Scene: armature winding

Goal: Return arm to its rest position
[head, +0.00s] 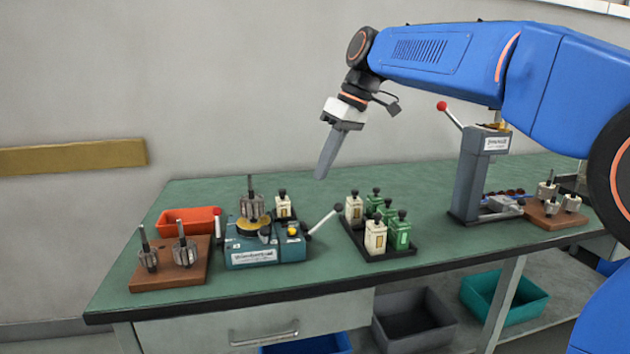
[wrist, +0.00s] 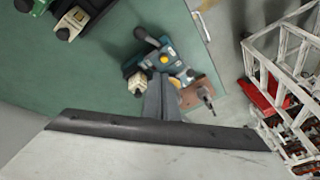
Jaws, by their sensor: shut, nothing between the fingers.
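My blue arm reaches in from the right in the head view. My gripper (head: 321,176) hangs above the back of the green workbench (head: 330,275), pointing down and slightly left. Its fingers are shut together and empty, apart from everything on the bench. In the wrist view the shut fingers (wrist: 161,82) show as one narrow grey shape over the bench. The teal winding machine (head: 266,248) stands to the lower left of the gripper, with an armature (head: 251,203) upright on top; the machine also shows in the wrist view (wrist: 165,55).
A brown block (head: 168,264) holds armatures at left, by an orange bin (head: 188,221). A black tray (head: 385,252) carries white and green bottles. A grey press (head: 480,175) with a red-knobbed lever stands right, beside another armature block (head: 552,217). A white crate (wrist: 258,60) shows in the wrist view.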

